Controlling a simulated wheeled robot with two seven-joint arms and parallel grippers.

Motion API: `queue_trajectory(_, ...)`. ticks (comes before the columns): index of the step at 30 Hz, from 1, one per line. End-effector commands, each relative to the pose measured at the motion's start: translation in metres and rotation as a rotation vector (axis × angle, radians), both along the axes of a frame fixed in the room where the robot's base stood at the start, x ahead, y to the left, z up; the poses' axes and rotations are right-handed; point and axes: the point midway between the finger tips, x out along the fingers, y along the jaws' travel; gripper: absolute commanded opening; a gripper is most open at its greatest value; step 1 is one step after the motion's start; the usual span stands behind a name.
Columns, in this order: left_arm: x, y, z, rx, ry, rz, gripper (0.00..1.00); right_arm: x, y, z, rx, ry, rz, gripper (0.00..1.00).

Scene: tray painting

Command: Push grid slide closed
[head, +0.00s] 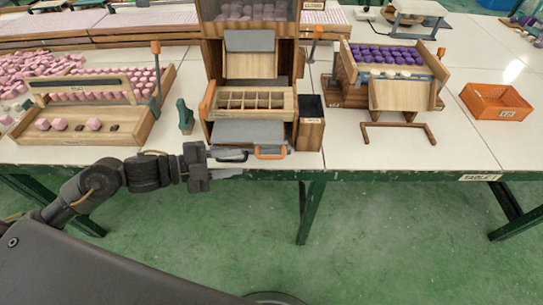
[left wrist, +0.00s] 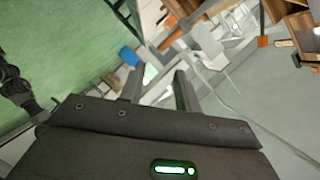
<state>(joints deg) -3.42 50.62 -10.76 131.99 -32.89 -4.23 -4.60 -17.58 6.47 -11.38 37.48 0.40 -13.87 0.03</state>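The wooden grid (head: 250,102) with small compartments sits low in the tall wooden dispenser (head: 212,60) at the middle of the table. A grey slide plate (head: 248,131) sticks out from under the grid toward the table's front edge. An orange handle (head: 270,154) is on its front right. My left gripper (head: 232,165) is at the table's front edge, just left of and in front of the plate. In the left wrist view its two fingers (left wrist: 158,85) are apart with nothing between them. I cannot tell whether it touches the plate. My right gripper is not in view.
A dark open box (head: 311,108) stands right of the dispenser. A green stand (head: 185,115) is at its left. A tray with pink pieces (head: 150,122) lies left. A rack with purple pieces (head: 345,82) and an orange crate (head: 522,103) are right. Floor in front is clear.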

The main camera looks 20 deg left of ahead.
Motion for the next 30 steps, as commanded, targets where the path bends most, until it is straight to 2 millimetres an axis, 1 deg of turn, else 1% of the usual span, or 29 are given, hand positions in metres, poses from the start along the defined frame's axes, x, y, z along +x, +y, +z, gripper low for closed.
queue_trajectory(5, 0.008, -0.011, -0.002, -0.005, 0.0, 0.003, 0.33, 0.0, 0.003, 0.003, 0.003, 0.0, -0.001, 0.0)
queue_trajectory(12, 0.033, -0.048, -0.01, -0.006, 0.0, 0.002, 0.33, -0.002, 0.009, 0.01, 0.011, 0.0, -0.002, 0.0)
queue_trajectory(18, 0.05, -0.073, -0.019, -0.005, 0.001, 0.005, 0.33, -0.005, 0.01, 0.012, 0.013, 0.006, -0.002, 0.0)
queue_trajectory(24, 0.058, -0.086, -0.023, -0.002, 0.001, 0.004, 0.33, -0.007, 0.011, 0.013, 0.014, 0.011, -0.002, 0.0)
queue_trajectory(30, 0.059, -0.087, -0.024, -0.002, 0.002, 0.003, 0.33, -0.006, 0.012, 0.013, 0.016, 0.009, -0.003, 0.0)
